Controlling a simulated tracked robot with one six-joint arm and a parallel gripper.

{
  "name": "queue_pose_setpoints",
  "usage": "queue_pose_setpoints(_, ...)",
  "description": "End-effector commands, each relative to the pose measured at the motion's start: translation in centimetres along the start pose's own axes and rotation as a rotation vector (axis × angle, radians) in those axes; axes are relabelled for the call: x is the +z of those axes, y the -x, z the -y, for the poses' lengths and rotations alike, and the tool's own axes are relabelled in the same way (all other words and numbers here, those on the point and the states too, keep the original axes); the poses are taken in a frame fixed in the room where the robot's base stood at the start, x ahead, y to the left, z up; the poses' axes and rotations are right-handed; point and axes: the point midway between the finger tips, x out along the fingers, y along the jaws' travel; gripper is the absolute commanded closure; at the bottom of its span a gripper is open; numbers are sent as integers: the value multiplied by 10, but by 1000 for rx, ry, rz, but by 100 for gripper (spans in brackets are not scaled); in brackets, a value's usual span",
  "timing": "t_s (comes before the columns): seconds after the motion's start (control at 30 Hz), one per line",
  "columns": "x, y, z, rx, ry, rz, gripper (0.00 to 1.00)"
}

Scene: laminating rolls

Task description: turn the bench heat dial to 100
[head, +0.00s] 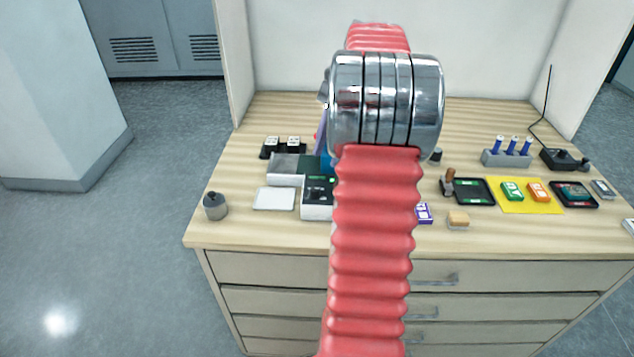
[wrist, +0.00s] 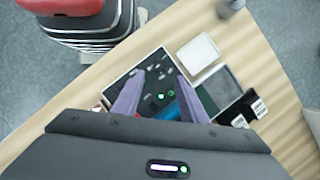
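A white device with a black control panel (head: 318,188) stands on the bench just left of my arm in the head view. The panel (wrist: 143,82) also shows in the wrist view, with small dark knob-like parts and green lights. I cannot tell which part is the heat dial, nor read its setting. My gripper (wrist: 158,68) has two purple fingers, apart, over the panel, with nothing held between them. I cannot tell if the fingertips touch it. In the head view my arm hides most of the gripper; one purple finger shows. A blue and red thing lies partly hidden between the fingers.
Near the device are a white tray (head: 274,199), a grey box (head: 285,165), a black holder with white blocks (head: 283,149) and a grey weight (head: 215,207). A yellow mat (head: 526,205) and several small items lie to the right.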

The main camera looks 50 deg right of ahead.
Motion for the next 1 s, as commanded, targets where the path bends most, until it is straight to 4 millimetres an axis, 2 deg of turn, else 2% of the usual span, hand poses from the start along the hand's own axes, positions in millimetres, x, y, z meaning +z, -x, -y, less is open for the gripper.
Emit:
queue_pose_setpoints(0.4,1,-64,0,1,1,1,61)
queue_pose_setpoints(0.53,1,-80,0,1,1,0,61)
queue_pose_setpoints(0.7,0,-90,0,0,1,-1,61)
queue_pose_setpoints(1.0,0,-91,0,0,1,-1,62)
